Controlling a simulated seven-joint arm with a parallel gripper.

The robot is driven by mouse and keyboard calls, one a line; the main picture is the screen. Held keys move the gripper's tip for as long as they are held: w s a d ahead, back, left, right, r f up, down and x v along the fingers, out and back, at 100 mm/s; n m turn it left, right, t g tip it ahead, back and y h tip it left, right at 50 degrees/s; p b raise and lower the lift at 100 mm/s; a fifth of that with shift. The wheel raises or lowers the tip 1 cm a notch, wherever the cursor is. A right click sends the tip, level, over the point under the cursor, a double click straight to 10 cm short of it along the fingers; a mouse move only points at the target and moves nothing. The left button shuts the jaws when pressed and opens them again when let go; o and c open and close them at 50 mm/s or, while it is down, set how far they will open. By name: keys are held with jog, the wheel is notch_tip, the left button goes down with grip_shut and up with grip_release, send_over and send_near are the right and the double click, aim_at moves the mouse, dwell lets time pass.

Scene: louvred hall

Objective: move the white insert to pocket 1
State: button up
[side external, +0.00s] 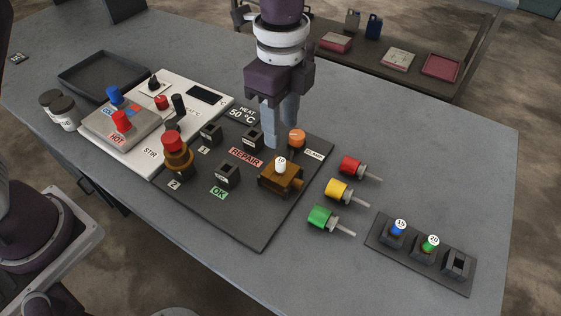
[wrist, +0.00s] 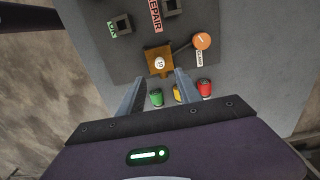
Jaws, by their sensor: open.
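The white insert (side external: 281,163), its top marked 10, stands upright in a brown clamp block (side external: 281,182) on the dark board. In the wrist view the white insert (wrist: 160,63) lies just beyond the fingertips. My gripper (side external: 279,134) is open and empty, pointing down above and behind the block in the side view. In the wrist view its fingers (wrist: 157,84) are spread apart with nothing between them. A black square socket (side external: 211,134) beside the label 1 (side external: 205,150) looks empty. The orange clamp knob (side external: 297,138) is beside the gripper.
Sockets by REPAIR (side external: 252,139) and OK (side external: 228,175) stand nearby. A tall red-topped amber piece (side external: 176,158) stands near label 2. Red, yellow and green cylinders (side external: 340,190) lie right of the board.

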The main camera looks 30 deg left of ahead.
aim_at(281, 161)
notch_tip(281, 161, down, 10)
jog(key=shift+r, duration=0.1)
dwell(0.4)
jog(key=shift+c, duration=0.4)
grip_shut()
dwell(1.0)
